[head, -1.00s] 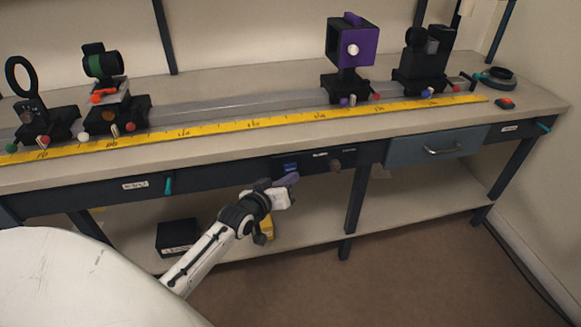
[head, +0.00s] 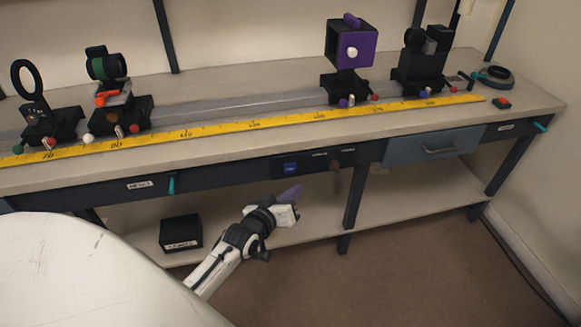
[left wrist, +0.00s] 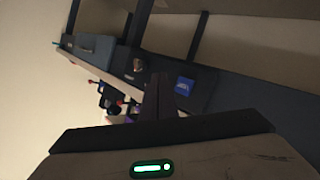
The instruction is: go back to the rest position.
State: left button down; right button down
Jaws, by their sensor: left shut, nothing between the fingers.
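My left gripper (head: 290,194) is in front of the bench, below the tabletop edge and near the drawer fronts. It is shut and empty. In the left wrist view its fingers (left wrist: 160,95) point toward the bench front with the blue label. The bench (head: 230,155) runs across the head view, with the optical rail and its mounts on top. My right gripper is not in view.
On the bench stand a ring holder (head: 27,80), a green-and-black lens mount (head: 107,68), a purple box mount (head: 360,48) and a black mount (head: 420,65). A yellow ruler (head: 240,125) lies along the front. A black box (head: 180,232) sits on the lower shelf.

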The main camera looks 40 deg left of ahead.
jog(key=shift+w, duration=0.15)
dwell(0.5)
